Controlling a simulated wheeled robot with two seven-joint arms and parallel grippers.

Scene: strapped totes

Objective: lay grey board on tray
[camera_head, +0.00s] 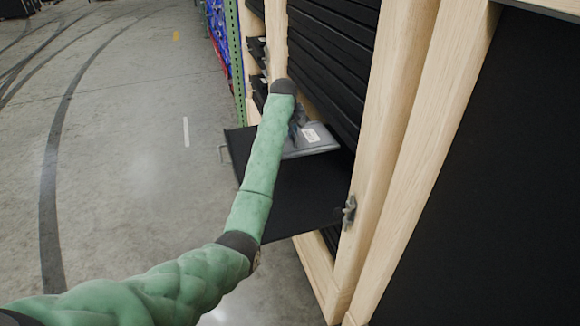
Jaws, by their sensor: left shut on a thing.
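The grey board (325,147) is a flat grey piece with a small white label, over the far part of the black tray (300,195). The tray sticks out from the wooden rack and looks tilted. My left gripper (297,120) is at the board's left part and is shut on it; my own wrist and forearm hide much of the fingers and the board's left edge. I cannot tell whether the board touches the tray or hangs just above it. My right gripper is not in view.
The light wooden rack post (385,110) stands close to the tray's right, with a metal latch (349,212) on it. Black slats (330,50) fill the rack behind. A green upright (236,60) stands farther back. The concrete floor (130,130) at left is clear.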

